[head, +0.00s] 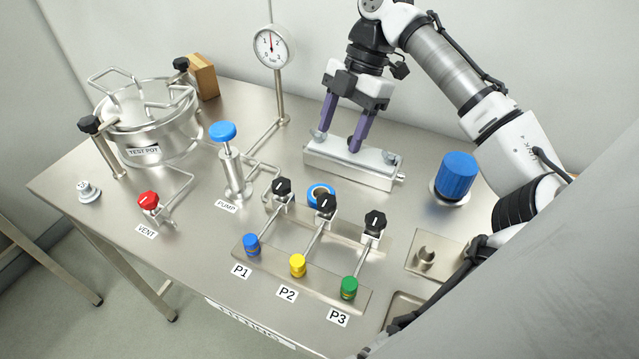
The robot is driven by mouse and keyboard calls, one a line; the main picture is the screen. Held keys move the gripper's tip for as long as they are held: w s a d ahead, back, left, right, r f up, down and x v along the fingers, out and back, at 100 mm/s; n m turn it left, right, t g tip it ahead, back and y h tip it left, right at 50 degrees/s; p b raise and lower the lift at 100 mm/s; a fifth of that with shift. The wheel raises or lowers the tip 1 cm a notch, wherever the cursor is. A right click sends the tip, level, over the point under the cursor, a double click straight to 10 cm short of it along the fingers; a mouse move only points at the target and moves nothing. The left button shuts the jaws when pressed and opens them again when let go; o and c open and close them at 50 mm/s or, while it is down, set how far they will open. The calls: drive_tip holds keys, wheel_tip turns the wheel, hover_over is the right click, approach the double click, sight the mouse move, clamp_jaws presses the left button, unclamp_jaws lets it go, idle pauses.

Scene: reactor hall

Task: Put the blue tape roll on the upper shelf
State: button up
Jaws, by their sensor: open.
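The blue tape roll (314,187) lies on the steel bench behind the P2 valve, which hides part of it. A pale centre shows inside its blue ring. My gripper (340,140) is open, its two purple fingers pointing down over a low steel block (349,167), behind and a little right of the tape roll. I cannot tell whether the fingertips touch the block. Nothing shows between the fingers. I see no upper shelf in this view.
Black-handled valves P1, P2 and P3 (372,224) stand in front of the tape roll. The pump (231,165) and gauge post (280,95) stand left. A blue-capped fitting (457,177) stands right. The test pot (143,130) is far left. The front-left bench is mostly clear.

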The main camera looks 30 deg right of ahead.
drive_tip(key=p, duration=0.1)
hover_over(323, 187)
drive_tip(key=s, duration=0.1)
drive_tip(key=f, duration=0.7)
drive_tip(key=shift+d+f, duration=0.1)
drive_tip(key=shift+d, duration=0.2)
drive_tip(key=shift+d+p+x, duration=0.15)
drive_tip(key=shift+p+x, duration=0.4)
drive_tip(key=shift+x, duration=0.8)
drive_tip(key=shift+d+p+x, duration=0.15)
drive_tip(key=shift+p+x, duration=0.35)
drive_tip(key=shift+x, duration=0.85)
drive_tip(key=shift+w+f, duration=0.15)
drive_tip(key=shift+c, duration=0.4)
drive_tip(key=c, duration=0.7)
drive_tip(key=shift+c, duration=0.2)
